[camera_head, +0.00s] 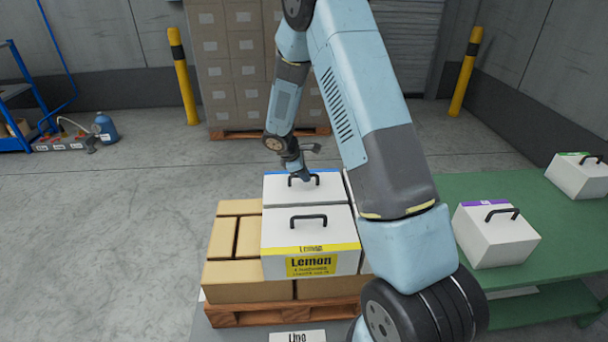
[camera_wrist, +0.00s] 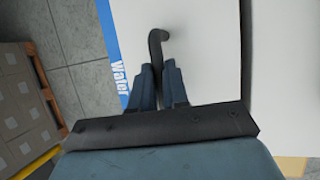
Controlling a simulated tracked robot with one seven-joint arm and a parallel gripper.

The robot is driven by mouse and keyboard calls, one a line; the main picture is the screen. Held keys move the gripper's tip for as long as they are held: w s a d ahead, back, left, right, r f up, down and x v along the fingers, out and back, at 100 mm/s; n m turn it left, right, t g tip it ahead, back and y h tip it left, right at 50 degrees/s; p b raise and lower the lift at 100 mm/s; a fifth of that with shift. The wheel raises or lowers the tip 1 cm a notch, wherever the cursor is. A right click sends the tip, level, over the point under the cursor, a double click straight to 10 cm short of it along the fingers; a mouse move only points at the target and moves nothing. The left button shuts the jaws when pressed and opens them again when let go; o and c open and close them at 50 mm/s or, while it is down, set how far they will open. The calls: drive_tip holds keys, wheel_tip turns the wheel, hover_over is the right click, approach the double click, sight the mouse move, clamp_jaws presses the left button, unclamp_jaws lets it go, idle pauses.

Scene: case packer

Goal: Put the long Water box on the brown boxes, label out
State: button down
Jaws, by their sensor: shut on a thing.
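The white Water box (camera_head: 330,187) has a blue stripe along its far top edge and a black handle. It is behind the white Lemon box (camera_head: 290,230), over the brown boxes (camera_head: 233,237) on the pallet. My gripper (camera_head: 303,176) is shut on the Water box's handle. In the wrist view my gripper (camera_wrist: 160,75) is closed around the handle, and the blue stripe with "Water" (camera_wrist: 115,70) is at the left. The box's far face and underside are hidden, so I cannot tell whether it rests on the brown boxes.
A wooden pallet (camera_head: 260,314) carries the brown boxes. At the right, a green table (camera_head: 540,228) holds a purple-striped box (camera_head: 492,240) and a green-striped box (camera_head: 580,178). A tall stack of brown boxes (camera_head: 235,75) and yellow posts (camera_head: 183,77) stand behind. Open floor lies left.

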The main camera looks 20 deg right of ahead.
drive_tip(key=shift+f, duration=0.2)
drive_tip(key=c, duration=1.1)
unclamp_jaws()
drive_tip(key=shift+o, duration=0.2)
drive_tip(key=shift+f, duration=0.1)
drive_tip(key=v, duration=1.2)
drive_tip(key=s+d+r+m, duration=0.1)
drive_tip(key=s+r+m, duration=0.15)
drive_tip(key=r, duration=0.35)
drive_tip(key=s+d+r+m, duration=0.1)
drive_tip(key=s+r, duration=0.3)
drive_tip(key=r, duration=0.2)
drive_tip(key=s+d+r+m+t+y, duration=0.1)
drive_tip(key=s+r+m, duration=0.3)
drive_tip(key=s, duration=0.5)
drive_tip(key=s+d+r+m+t+y, duration=0.1)
drive_tip(key=s+r, duration=0.4)
drive_tip(key=s, duration=0.5)
drive_tip(key=s+d+r+m+t+y, duration=0.1)
drive_tip(key=s+r+m, duration=0.4)
drive_tip(key=s, duration=0.5)
drive_tip(key=shift+s+d+r+m+t+y, duration=0.3)
drive_tip(key=shift+m+t+y, duration=0.2)
drive_tip(key=shift+m+y, duration=0.45)
